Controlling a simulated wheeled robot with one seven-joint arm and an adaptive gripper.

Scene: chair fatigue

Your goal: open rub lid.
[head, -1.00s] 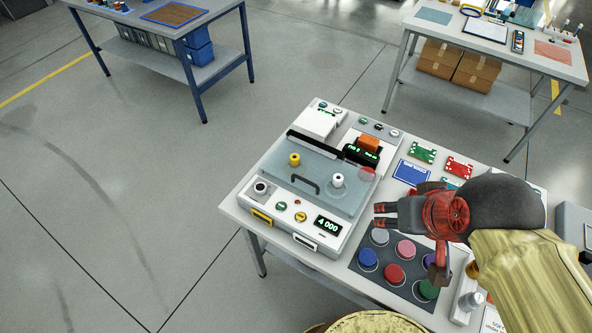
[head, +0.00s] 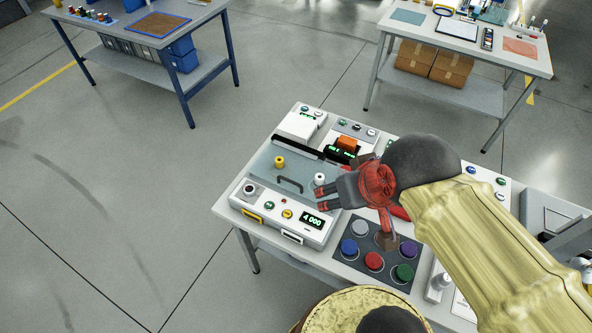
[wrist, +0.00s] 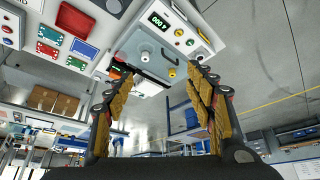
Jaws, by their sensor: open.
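The test machine (head: 262,212) is a white box on the table, with a grey-blue translucent lid (head: 262,168) lying flat and shut over its top. A dark bar handle (head: 290,184) stands at the lid's front edge, with a yellow knob and a white knob near it. My gripper (head: 321,197) is open and empty, just right of the lid and handle, by the white knob. In the wrist view the lid (wrist: 146,48) and the handle (wrist: 168,56) lie beyond my spread fingers (wrist: 160,76). I see no contact with the handle.
The machine's front carries buttons and a green display (head: 313,220). A dark mat with several coloured round pads (head: 374,261) lies right of the machine. An orange block (head: 348,143) stands behind the lid. Open floor lies left of the table.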

